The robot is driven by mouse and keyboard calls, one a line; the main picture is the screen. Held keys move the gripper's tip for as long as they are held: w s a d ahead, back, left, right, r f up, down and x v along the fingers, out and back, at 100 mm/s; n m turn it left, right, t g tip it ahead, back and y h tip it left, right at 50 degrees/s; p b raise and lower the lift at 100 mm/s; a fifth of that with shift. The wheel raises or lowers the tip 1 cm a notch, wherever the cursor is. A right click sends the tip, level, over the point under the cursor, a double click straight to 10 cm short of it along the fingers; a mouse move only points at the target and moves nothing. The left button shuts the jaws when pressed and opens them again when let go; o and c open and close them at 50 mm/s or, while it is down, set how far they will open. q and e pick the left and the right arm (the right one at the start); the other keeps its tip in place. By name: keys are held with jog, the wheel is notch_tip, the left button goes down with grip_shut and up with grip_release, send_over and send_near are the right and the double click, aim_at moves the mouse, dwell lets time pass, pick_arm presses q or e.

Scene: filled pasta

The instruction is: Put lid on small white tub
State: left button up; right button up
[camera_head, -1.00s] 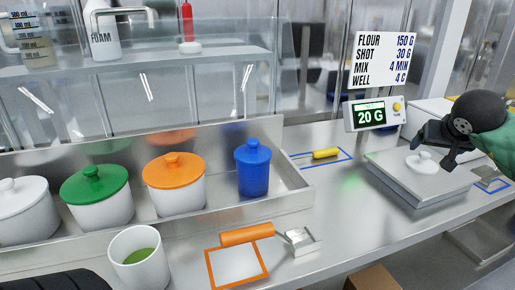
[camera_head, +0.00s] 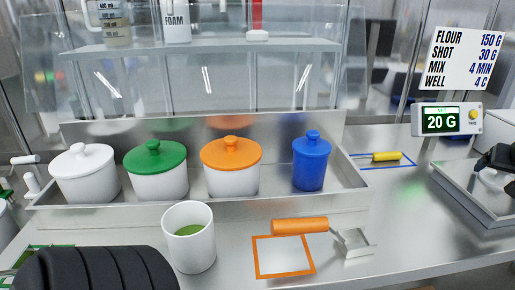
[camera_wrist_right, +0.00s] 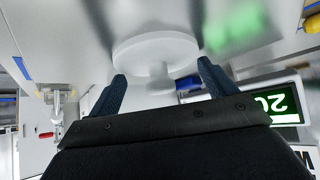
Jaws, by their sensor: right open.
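A white round lid with a knob (camera_wrist_right: 155,48) lies on the flat steel plate of the scale (camera_head: 462,184). In the right wrist view my right gripper (camera_wrist_right: 162,72) is open, its two fingers on either side of the knob and apart from it. In the head view only part of this gripper (camera_head: 497,160) shows at the right edge. An open white tub (camera_head: 188,250) with green contents stands at the front, left of the middle. My left gripper is out of view; a black ribbed part of me fills the lower left.
A steel tray (camera_head: 120,217) holds lidded white, green, orange and blue pots. An orange-handled scraper (camera_head: 300,227) lies by an orange square outline. The display (camera_head: 443,121) reads 20 G. A yellow-handled tool (camera_head: 386,157) lies behind. The right front counter is clear.

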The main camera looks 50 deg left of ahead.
jog(key=c, duration=0.5)
jog(key=shift+r, duration=0.2)
jog(key=shift+r+p, duration=0.65)
jog(key=shift+r, duration=1.65)
